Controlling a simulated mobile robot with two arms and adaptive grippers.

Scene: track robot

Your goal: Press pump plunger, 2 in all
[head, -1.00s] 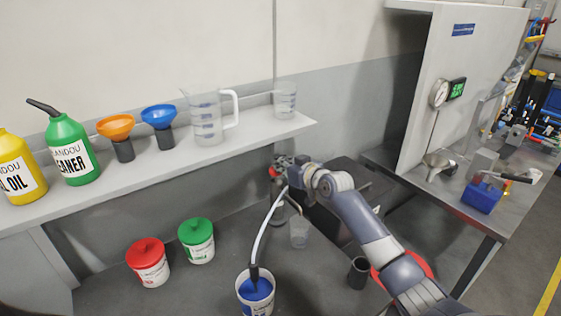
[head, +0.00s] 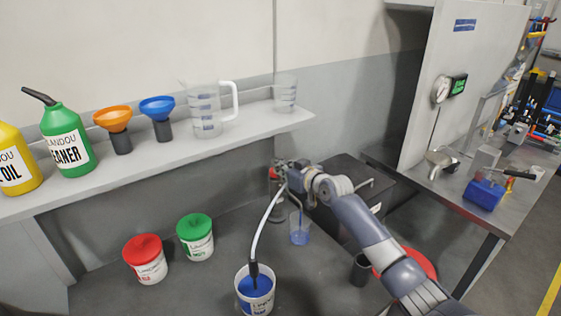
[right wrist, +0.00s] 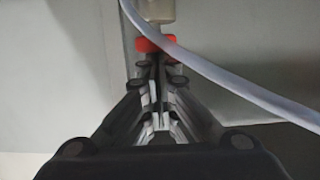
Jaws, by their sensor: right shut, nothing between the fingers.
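The pump (head: 277,211) stands on the floor-level surface below the shelf, largely hidden behind my right gripper (head: 284,172). In the right wrist view its red part (right wrist: 157,45) shows below a pale cylinder (right wrist: 157,10). My right gripper's fingertips (right wrist: 158,62) are shut and empty, close to the red part; I cannot tell whether they touch it. A pale hose (head: 262,225) runs from near the pump down into a bucket of blue liquid (head: 256,289). A clear cup (head: 299,236) beside the pump holds blue liquid. My left gripper is out of view.
A red-lidded tub (head: 145,260) and a green-lidded tub (head: 195,237) stand left of the bucket. A shelf (head: 150,162) with bottles, funnels and jugs runs above. A dark cup (head: 361,269) stands below my right arm. A metal bench (head: 450,205) is at right.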

